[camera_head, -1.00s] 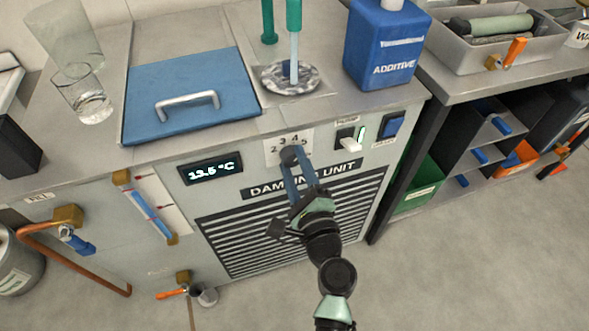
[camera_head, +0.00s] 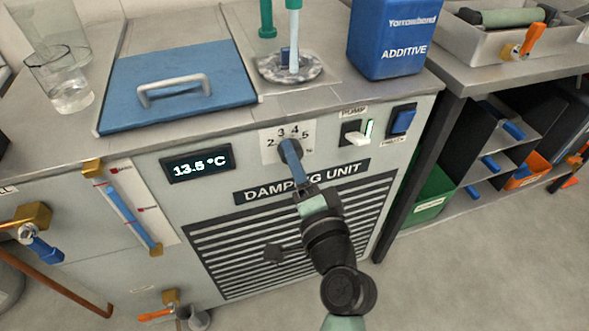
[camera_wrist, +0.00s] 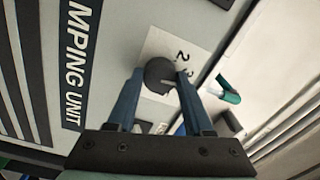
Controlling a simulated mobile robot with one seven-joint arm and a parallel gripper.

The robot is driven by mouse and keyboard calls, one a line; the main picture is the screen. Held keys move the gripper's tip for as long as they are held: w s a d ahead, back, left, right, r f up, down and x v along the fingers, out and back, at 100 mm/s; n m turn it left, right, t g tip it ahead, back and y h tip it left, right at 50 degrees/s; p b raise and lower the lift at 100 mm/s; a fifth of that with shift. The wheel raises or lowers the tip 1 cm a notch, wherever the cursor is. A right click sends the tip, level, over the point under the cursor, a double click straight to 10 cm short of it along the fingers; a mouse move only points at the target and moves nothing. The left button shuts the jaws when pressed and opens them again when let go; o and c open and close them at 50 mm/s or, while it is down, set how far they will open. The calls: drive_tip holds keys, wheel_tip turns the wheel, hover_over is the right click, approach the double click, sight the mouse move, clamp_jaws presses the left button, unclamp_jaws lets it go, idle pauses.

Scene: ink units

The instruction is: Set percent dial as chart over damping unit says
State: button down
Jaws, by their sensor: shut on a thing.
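The percent dial is a dark round knob (camera_wrist: 160,75) on a white scale plate (camera_head: 273,141) on the front of the damping unit (camera_head: 225,200). The numbers 2, 3, 4 and 5 show around it in the head view. My gripper (camera_wrist: 160,84) is shut on the knob, with one blue finger on each side of it. In the head view my gripper (camera_head: 290,150) covers most of the knob, and where its pointer stands cannot be told. No chart can be made out in these views. A display (camera_head: 197,164) left of the dial reads 13.5 °C.
A pump switch (camera_head: 355,138) and a blue rocker switch (camera_head: 402,120) sit right of the dial. A sloped gauge tube (camera_head: 128,215) is at the left. A blue lid (camera_head: 180,90) and a blue additive jug (camera_head: 392,40) are on top.

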drive_tip(key=shift+f+n+b, duration=0.1)
drive_tip(key=shift+n+b, duration=0.65)
drive_tip(key=shift+n, duration=0.35)
drive_tip(key=shift+c, duration=1.5)
unclamp_jaws()
drive_tip(key=v, duration=1.3)
drive_tip(key=shift+d, duration=0.1)
